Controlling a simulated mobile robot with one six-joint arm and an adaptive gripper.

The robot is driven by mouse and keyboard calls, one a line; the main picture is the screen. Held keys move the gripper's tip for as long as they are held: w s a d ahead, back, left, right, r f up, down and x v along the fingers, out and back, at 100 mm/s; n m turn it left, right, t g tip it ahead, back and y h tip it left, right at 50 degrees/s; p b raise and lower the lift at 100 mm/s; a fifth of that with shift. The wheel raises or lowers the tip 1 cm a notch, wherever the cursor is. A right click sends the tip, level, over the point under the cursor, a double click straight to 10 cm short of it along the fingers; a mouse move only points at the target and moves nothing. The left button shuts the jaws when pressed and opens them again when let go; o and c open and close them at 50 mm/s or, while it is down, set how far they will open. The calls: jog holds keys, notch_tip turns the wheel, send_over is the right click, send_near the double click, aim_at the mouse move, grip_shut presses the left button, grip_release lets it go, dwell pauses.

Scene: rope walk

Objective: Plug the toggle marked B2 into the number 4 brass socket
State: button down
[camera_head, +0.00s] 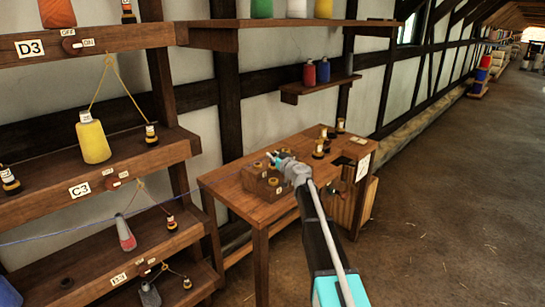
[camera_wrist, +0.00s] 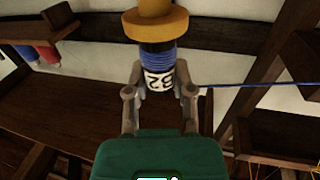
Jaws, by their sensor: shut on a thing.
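My gripper (camera_wrist: 160,82) is shut on the toggle marked B2 (camera_wrist: 158,78). The toggle has a black body, a blue band and a white label. A brass collar shows at its far end; I cannot tell whether this is all part of the toggle. A thin blue cord (camera_wrist: 250,86) runs off to the right in the wrist view. In the head view my gripper (camera_head: 275,160) is over the wooden socket block (camera_head: 262,187) on the table. Brass sockets (camera_head: 273,182) show on the block. The number 4 cannot be read, and the arm hides part of the block.
A shelf rack (camera_head: 110,165) with spools and toggles stands at left. A small wall shelf (camera_head: 318,88) holds red, blue and dark spools. The blue cord (camera_head: 100,226) crosses before the rack. Floor at right is clear.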

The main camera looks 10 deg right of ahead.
aim_at(273, 165)
jog(key=shift+f+b, duration=2.6)
jog(key=shift+f, duration=0.1)
jog(key=shift+f+b, duration=0.55)
jog(key=shift+f, duration=0.05)
jog(key=c, duration=0.8)
grip_release()
jog(key=shift+o, duration=0.2)
jog(key=shift+s, duration=0.1)
jog(key=v, duration=1)
jog(key=shift+s+d, duration=0.2)
jog(key=shift+s, duration=0.05)
dwell(0.5)
